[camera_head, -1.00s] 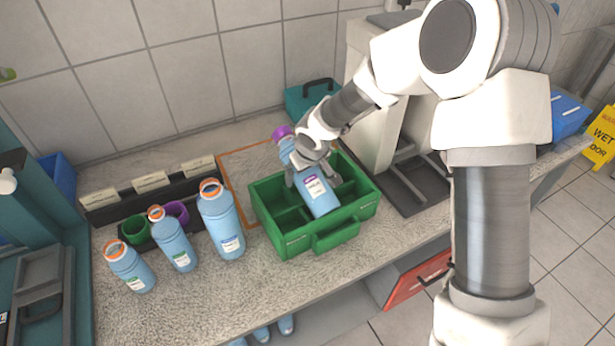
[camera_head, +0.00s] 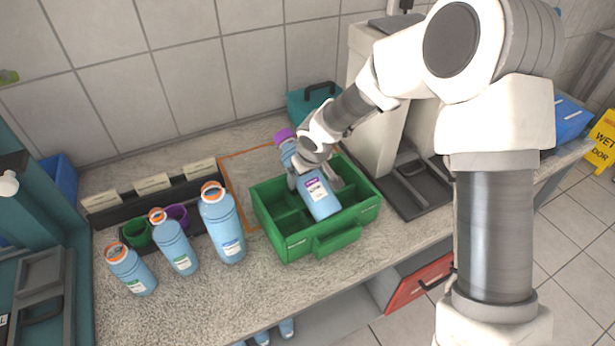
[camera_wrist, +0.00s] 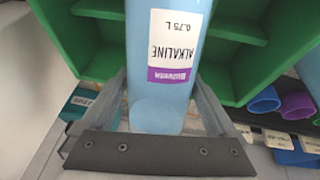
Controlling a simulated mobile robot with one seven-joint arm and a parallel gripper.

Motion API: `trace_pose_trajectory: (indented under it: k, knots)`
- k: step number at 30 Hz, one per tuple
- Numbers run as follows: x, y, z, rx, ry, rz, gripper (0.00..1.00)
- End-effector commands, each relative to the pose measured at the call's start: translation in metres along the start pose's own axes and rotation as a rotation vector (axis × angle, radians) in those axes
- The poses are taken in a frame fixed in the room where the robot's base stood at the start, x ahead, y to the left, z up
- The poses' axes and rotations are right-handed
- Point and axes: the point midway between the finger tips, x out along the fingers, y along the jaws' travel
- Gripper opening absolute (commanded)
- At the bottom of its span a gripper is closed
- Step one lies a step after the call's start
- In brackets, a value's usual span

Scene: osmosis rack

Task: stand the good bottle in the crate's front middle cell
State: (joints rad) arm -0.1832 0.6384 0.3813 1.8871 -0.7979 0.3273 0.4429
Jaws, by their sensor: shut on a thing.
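The bottle with the purple cap (camera_head: 318,196) is light blue with a white and purple label. My gripper (camera_head: 318,172) is shut on it and holds it tilted, cap toward the back left, base over the front part of the crate. In the wrist view the bottle (camera_wrist: 162,85) lies between the two fingers, its label reading ALKALINE 0.75 L. The green crate (camera_head: 297,245) stands on the counter with its handle toward the front. Its dividers show in the wrist view (camera_wrist: 245,22). The bottle hides part of the front cells, and I cannot tell whether its base is inside one.
Three blue bottles with orange collars, a left one (camera_head: 133,272), a middle one (camera_head: 175,246) and a right one (camera_head: 222,228), stand left of the crate. Behind them are green (camera_head: 137,233) and purple cups. A teal caddy (camera_head: 311,98) is behind the crate, a grey machine to its right.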

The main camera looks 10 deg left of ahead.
Motion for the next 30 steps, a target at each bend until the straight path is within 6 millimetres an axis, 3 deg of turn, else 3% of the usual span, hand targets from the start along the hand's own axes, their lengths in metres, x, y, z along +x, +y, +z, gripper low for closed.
trace_pose_trajectory:
  k: [12, 30]
  knots:
    - [-0.04, 0.006, -0.019, 0.001, 0.008, 0.001, 0.0]
    - [-0.101, 0.056, 0.026, 0.004, 0.006, 0.004, 0.0]
